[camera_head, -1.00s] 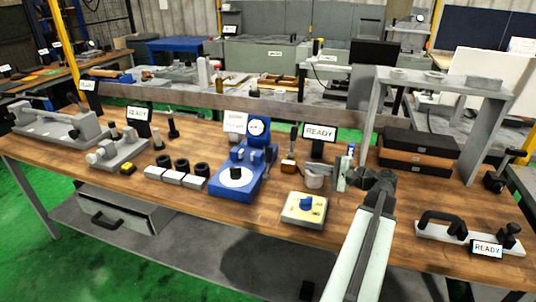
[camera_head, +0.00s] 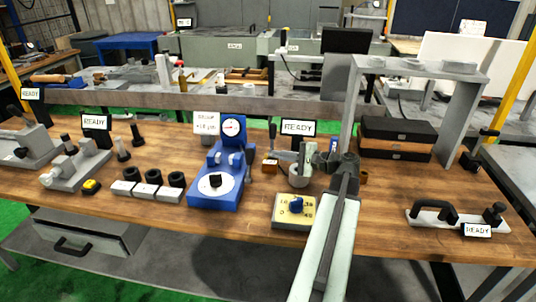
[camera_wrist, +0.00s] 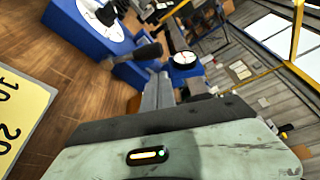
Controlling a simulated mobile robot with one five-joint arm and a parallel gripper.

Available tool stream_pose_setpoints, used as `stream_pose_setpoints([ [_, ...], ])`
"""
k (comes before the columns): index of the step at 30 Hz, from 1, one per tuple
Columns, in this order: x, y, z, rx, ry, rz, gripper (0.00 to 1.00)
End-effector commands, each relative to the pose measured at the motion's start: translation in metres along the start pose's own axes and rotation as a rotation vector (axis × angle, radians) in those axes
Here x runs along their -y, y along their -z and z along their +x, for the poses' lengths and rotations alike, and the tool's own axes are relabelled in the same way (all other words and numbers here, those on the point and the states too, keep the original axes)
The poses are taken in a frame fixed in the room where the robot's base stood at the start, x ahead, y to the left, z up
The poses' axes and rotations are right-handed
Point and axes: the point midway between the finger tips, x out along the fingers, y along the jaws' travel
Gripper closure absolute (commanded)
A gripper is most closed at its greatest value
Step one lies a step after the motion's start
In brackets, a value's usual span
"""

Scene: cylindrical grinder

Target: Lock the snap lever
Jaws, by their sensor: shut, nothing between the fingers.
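My gripper (camera_head: 313,158) is shut and empty, above the middle of the wooden bench and right of a blue dial fixture (camera_head: 215,190). Its closed fingers (camera_wrist: 158,92) also show in the wrist view, pointing toward the fixture. A dark lever-like handle (camera_wrist: 147,52) projects from the fixture's side there; in the head view a dark handle (camera_head: 249,155) shows at its right side. The fingers look apart from it. A pale base with a black handle and knob (camera_head: 455,217) lies at the bench's right. I cannot tell for certain which part is the snap lever.
Stacked dark cases (camera_head: 395,155) sit under a grey frame (camera_head: 465,115) at right. Bare bench (camera_head: 378,220) lies right of my arm.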

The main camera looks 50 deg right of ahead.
Motion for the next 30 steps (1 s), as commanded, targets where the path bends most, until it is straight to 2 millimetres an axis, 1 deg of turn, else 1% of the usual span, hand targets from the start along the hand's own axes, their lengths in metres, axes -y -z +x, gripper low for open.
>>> stream_pose_setpoints([
  [1, -0.002, 0.0, 0.01, 0.003, -0.001, 0.0, 1.0],
  [6, -0.002, 0.0, 0.045, 0.004, -0.002, 0.0, 1.0],
  [9, -0.002, 0.0, 0.063, 0.004, -0.002, 0.0, 1.0],
  [12, -0.001, 0.0, 0.076, 0.003, -0.002, 0.0, 1.0],
  [15, -0.001, -0.001, 0.084, 0.002, -0.001, 0.0, 1.0],
  [18, -0.001, -0.001, 0.087, 0.002, -0.001, 0.0, 1.0],
  [25, -0.001, -0.001, 0.087, 0.002, -0.001, 0.0, 1.0],
  [26, -0.002, -0.007, 0.091, 0.007, -0.003, -0.001, 1.0],
  [30, 0.001, 0.0, 0.088, -0.001, 0.003, -0.008, 1.0],
])
